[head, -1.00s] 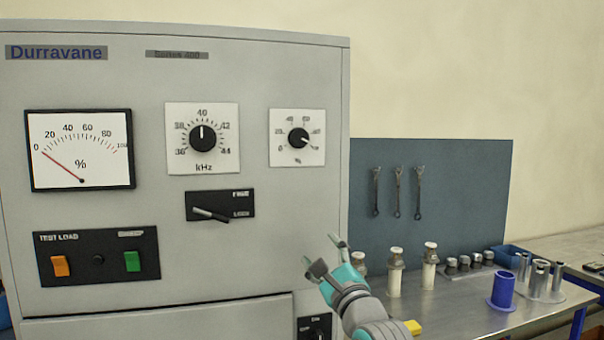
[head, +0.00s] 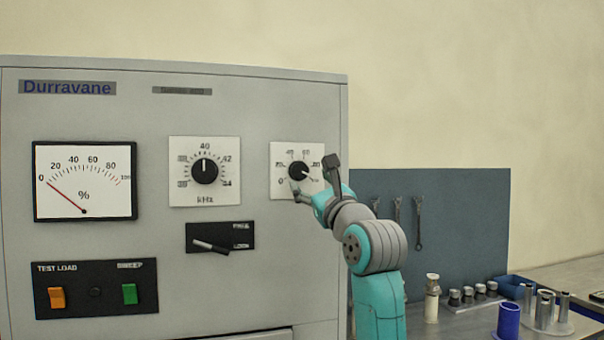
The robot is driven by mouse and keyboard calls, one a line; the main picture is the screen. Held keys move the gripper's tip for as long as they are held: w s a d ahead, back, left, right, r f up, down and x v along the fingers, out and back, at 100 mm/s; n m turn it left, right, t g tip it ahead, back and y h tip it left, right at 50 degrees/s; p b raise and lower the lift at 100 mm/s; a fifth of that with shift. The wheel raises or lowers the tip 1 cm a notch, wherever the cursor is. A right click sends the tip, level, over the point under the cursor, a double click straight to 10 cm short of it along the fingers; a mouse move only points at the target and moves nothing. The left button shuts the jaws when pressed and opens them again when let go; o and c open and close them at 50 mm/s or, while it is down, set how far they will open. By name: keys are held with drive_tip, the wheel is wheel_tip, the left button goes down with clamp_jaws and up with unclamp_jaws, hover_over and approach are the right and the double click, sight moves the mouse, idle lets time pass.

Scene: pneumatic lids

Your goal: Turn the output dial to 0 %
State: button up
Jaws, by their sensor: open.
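The output dial (head: 298,170) is a black round knob on a white square % plate at the right of the grey cabinet front. Its white mark points right and down, toward the high end of the scale. My gripper (head: 314,178) is open in front of the plate's lower right. One finger is at the plate's lower edge and the other at its right edge. The knob appears between them, but I cannot tell whether they touch it. The % meter (head: 84,182) at the left has its red needle at 0.
The kHz dial (head: 204,171) and a lever switch (head: 220,238) sit left of my arm. The test load panel (head: 95,290) has orange and green switches. A bench at the right holds a blue cup (head: 508,320) and metal parts. Wrenches hang on the blue-grey board (head: 460,215).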

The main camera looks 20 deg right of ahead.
sight(301, 170)
drive_tip(key=shift+x, duration=3.1)
drive_tip(key=c, duration=1.1)
drive_tip(key=shift+c, duration=0.2)
